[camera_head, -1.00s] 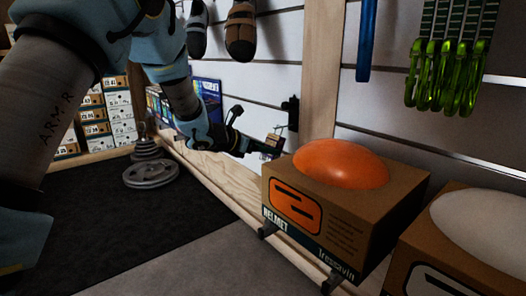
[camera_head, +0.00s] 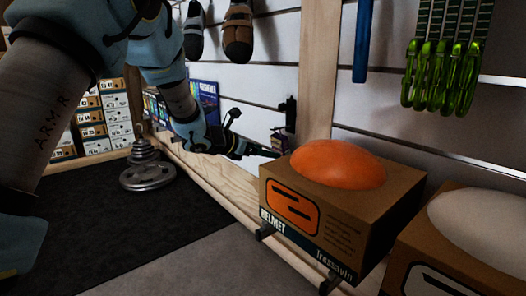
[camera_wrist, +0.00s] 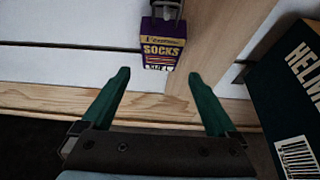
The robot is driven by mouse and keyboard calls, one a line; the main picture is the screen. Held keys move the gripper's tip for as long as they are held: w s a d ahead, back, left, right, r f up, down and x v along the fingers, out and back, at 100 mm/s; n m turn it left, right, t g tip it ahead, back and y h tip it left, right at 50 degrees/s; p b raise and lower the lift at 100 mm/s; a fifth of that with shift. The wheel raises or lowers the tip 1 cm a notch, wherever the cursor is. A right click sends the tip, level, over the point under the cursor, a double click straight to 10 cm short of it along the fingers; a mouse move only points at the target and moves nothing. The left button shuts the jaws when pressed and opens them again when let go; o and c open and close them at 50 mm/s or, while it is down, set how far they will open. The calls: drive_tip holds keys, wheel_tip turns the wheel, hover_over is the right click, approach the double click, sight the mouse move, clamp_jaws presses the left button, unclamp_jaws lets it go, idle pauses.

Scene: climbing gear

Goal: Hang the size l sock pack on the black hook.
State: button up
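The purple sock pack (camera_wrist: 163,45), with an orange band and the word SOCKS, hangs upright against the white slatted wall at the top of the wrist view. A dark grey hook-like part shows at its top edge. In the head view the small pack (camera_head: 278,139) sits just below the black hook (camera_head: 290,110); whether its hole is around the hook is too small to tell. The size mark is not readable. My gripper (camera_wrist: 158,75) is open and empty, its green fingers apart below and in front of the pack. In the head view my gripper (camera_head: 270,152) is just below the pack.
A helmet box (camera_head: 340,210) with an orange helmet (camera_head: 338,163) stands close right of my gripper. A wooden post (camera_head: 317,75) rises beside the hook. Another box with a white helmet (camera_head: 485,225) is further right. Green carabiners (camera_head: 442,75) hang upper right.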

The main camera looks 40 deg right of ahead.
drive_tip(key=shift+o, duration=0.2)
drive_tip(key=p+v, duration=0.3)
drive_tip(key=v, duration=0.8)
